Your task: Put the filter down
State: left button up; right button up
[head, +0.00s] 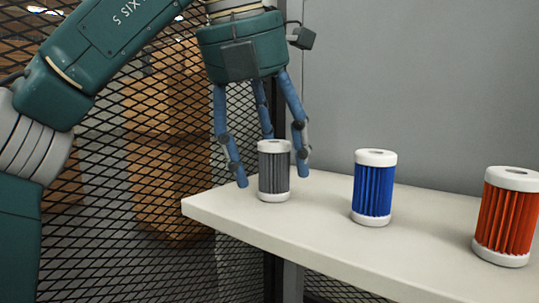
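A grey filter (274,172) with white end caps stands upright at the left part of the white table (225,208). My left gripper (272,178) comes down over it from above. Its blue fingers are spread around the filter, with visible gaps at the left finger. Whether the rear finger touches the filter is hidden. A blue filter (373,190) stands upright in the middle, and a red-orange filter (505,220) stands upright at the right. My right gripper is not in the head view.
A black mesh fence (130,150) stands to the left of and behind the table, with brown boxes (170,185) beyond it. A grey wall panel (420,80) rises behind the table. Bare tabletop lies between the filters.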

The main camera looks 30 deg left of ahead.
pick_arm(q)
jog(key=shift+v, duration=3.75)
